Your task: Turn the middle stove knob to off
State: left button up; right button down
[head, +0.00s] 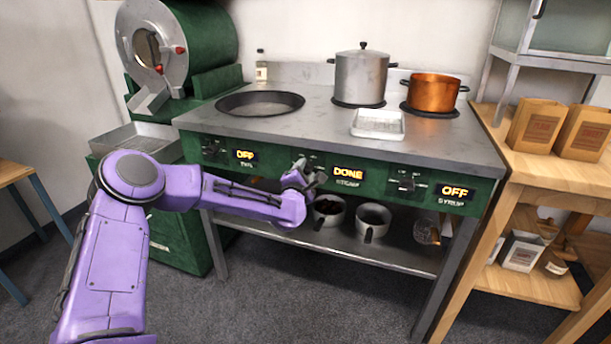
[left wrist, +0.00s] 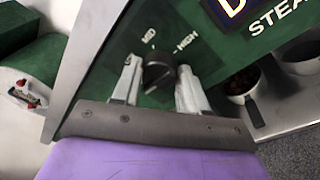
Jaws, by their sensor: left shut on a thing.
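The middle stove knob (left wrist: 158,72) is dark and sits on the green front panel (head: 270,165), with MID and HIGH marked near it in the left wrist view. My left gripper (head: 298,178) is at this knob, and in the left wrist view its two pale fingers (left wrist: 161,86) are on either side of it, shut on it. The arm hides most of the knob in the head view. The display (head: 348,174) to its right reads DONE. The knob's exact pointer direction is hard to tell. My right gripper is not in view.
The left display (head: 245,155) and right display (head: 454,191) read OFF. A steel pot (head: 361,75), a copper pot (head: 433,92), a wide pan (head: 260,103) and a white tray (head: 378,125) are on the stove top.

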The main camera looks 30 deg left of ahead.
pick_arm(q)
jog(key=shift+n, duration=0.4)
jog(key=o, duration=1.1)
jog(key=shift+c, duration=0.2)
jog(key=v, duration=1)
jog(key=shift+s, duration=0.25)
jog(key=shift+d, duration=0.1)
